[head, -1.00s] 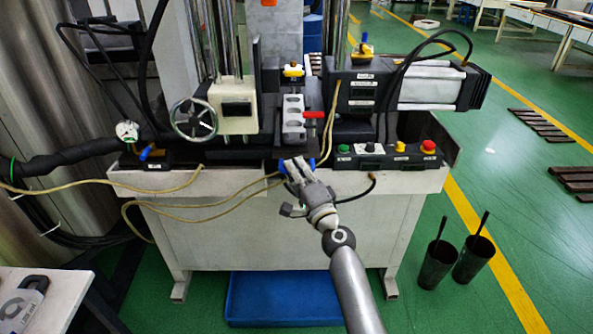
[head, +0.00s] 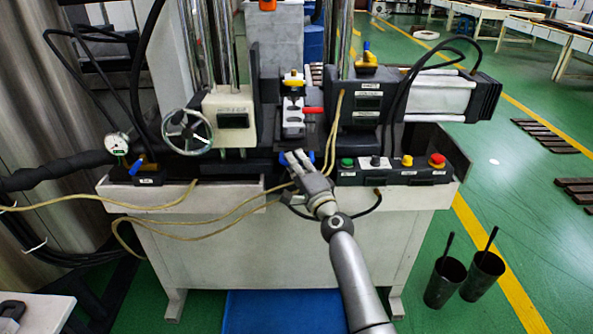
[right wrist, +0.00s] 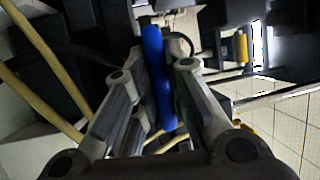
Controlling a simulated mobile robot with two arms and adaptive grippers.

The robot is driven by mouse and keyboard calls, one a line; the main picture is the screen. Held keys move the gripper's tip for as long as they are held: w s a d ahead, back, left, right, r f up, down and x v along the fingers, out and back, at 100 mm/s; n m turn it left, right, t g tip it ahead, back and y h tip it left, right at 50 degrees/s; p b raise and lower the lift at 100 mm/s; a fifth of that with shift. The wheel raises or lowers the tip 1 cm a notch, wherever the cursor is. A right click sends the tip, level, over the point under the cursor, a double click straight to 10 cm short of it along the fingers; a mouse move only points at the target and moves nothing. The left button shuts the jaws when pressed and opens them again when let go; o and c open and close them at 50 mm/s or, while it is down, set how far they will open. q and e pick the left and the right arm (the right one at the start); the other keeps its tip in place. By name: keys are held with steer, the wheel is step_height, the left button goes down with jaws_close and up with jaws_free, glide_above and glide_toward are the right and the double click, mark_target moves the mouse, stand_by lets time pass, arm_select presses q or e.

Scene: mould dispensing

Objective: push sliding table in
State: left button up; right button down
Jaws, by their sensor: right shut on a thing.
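The grey mould (head: 292,121) sits on the dark sliding table (head: 291,143) at the middle of the press, just in front of a yellow-topped fitting (head: 293,79). A blue handle (head: 283,159) is at the table's front. My right gripper (head: 299,160) is at this handle, shut on it. In the right wrist view the blue handle (right wrist: 158,75) runs between the fingers of my right gripper (right wrist: 155,72). The fingers hide part of the handle. My left gripper is not in view.
A button box (head: 391,171) is just right of my gripper. Beige hoses (head: 160,205) hang across the front left. A handwheel (head: 187,129) is at left. Two dark pots (head: 445,281) stand on the floor at right, and a blue tray (head: 270,312) lies below.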

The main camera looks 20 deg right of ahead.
steer(key=shift+s, duration=0.1)
steer(key=c, duration=1.9)
jaws_free()
steer(key=shift+a, duration=0.1)
steer(key=o, duration=0.4)
steer(key=shift+s, duration=0.1)
steer(key=shift+o, duration=0.2)
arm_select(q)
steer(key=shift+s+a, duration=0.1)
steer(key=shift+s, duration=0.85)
arm_select(e)
steer(key=v, duration=1.2)
